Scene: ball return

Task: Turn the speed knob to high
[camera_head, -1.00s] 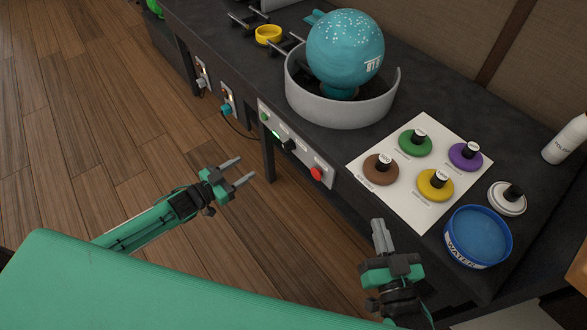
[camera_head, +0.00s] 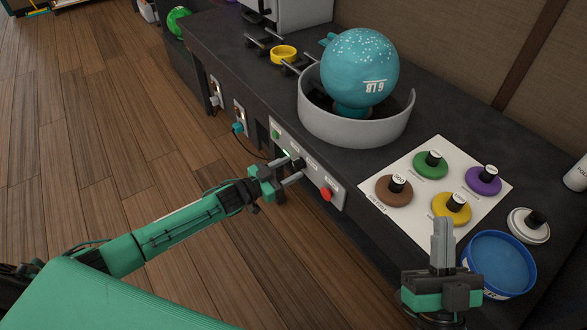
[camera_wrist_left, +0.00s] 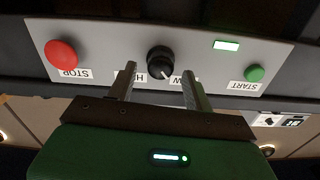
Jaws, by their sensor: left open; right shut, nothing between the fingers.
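The speed knob (camera_wrist_left: 160,62) is a black round dial with a pale pointer line on the grey control panel (camera_wrist_left: 112,45). In the left wrist view its pointer slants down and right, toward a label partly hidden by a finger; another partly hidden label is at left. My left gripper (camera_wrist_left: 157,80) is open, its fingers reaching toward the panel on either side of the knob's lower edge. In the head view my left gripper (camera_head: 284,171) is at the panel front. Contact cannot be told. My right gripper (camera_head: 443,235) is shut and empty near the bench's front edge.
The panel carries a red stop button (camera_wrist_left: 61,54), a green start button (camera_wrist_left: 255,73) and a lit green display (camera_wrist_left: 226,45). A teal ball (camera_head: 352,68) sits in a grey ring (camera_head: 350,125). Coloured discs and a blue water bowl (camera_head: 499,262) stand at right.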

